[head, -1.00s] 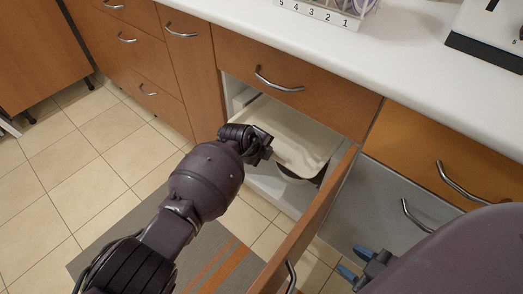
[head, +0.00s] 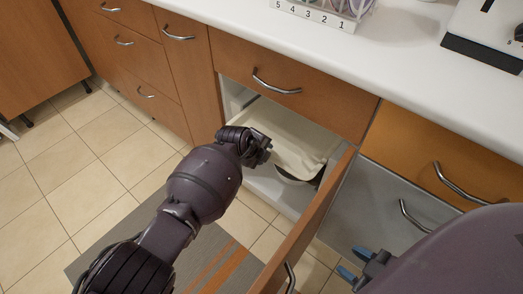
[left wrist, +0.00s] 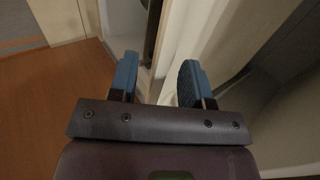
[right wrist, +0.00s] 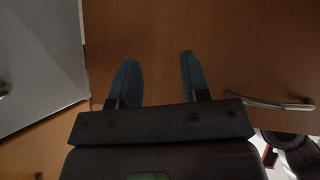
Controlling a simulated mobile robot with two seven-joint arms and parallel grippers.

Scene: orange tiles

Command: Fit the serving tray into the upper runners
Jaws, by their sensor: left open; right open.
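The cream serving tray (head: 297,143) is inside the open cabinet under the counter, its near edge towards me. My left gripper (head: 268,151) is open at the tray's near left edge. In the left wrist view, a pale panel that looks like the tray (left wrist: 184,40) lies just beyond the open fingers (left wrist: 157,78). I cannot tell whether they touch it. The upper runners are not clearly visible; the tray and my arm hide much of the interior. My right gripper (head: 357,272) is open and empty outside the cabinet door, also seen in the right wrist view (right wrist: 158,72).
A bowl or pot (head: 295,175) shows below the tray. The open cabinet door (head: 312,222) stands between my two grippers. A closed drawer (head: 290,80) is above the opening. The white counter (head: 400,70) holds a numbered rack (head: 312,15). The tiled floor (head: 60,190) is clear at left.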

